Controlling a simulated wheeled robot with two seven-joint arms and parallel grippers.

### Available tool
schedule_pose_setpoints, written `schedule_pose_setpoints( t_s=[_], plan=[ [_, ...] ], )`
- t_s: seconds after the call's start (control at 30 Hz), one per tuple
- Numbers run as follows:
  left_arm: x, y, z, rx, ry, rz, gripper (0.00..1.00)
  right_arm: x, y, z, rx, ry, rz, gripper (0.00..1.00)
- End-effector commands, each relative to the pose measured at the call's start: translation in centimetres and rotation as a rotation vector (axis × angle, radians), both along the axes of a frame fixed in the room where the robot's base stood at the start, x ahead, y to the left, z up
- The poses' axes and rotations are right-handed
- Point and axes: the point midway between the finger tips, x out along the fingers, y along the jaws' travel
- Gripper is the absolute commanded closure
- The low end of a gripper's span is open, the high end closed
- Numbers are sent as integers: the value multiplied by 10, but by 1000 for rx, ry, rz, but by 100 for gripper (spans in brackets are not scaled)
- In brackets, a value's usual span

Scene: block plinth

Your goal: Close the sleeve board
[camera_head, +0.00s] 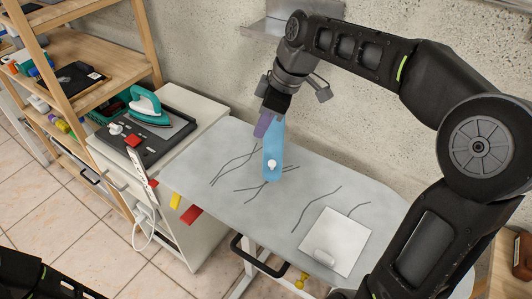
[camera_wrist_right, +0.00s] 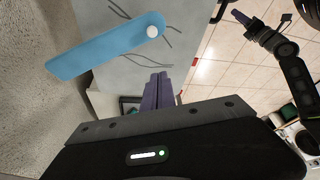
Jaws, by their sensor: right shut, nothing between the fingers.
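The blue sleeve board (camera_head: 274,143) is over the grey ironing board (camera_head: 225,165), with a round white knob (camera_head: 272,163) near its front end. In the right wrist view, the blue sleeve board (camera_wrist_right: 105,48) runs from the left to its white knob. I cannot tell its exact tilt. My right gripper (camera_head: 263,124) has purple fingers, shut and empty, beside the blue board's back part. Those fingers (camera_wrist_right: 158,90) appear apart from it in the wrist view. My left gripper (camera_wrist_right: 242,17) appears small in the wrist view; its opening is unclear.
A white cabinet (camera_head: 190,233) on the left bears a dark tray with a teal iron (camera_head: 148,107). A white square (camera_head: 335,240) lies on the ironing board's near right part. A wooden shelf (camera_head: 75,50) stands at left; the wall is behind.

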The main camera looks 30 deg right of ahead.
Motion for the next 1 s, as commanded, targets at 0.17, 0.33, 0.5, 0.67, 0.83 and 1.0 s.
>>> schedule_pose_setpoints(
  t_s=[0.17,0.33,0.5,0.67,0.83,1.0],
  plan=[
    [0,0,4,1,1,1,64,5,7,-24,1,4,1,100],
    [-1,0,8,2,3,0,64,12,16,-56,1,4,1,100],
    [-1,1,13,3,4,2,64,17,23,-85,1,3,0,100],
    [-2,1,21,6,7,2,64,2,2,-87,0,1,-5,100],
    [-3,1,23,7,10,3,64,-5,-6,-91,-1,0,-1,100],
    [-3,2,22,7,10,3,64,-6,-7,-92,-1,-1,0,100]
  ],
)
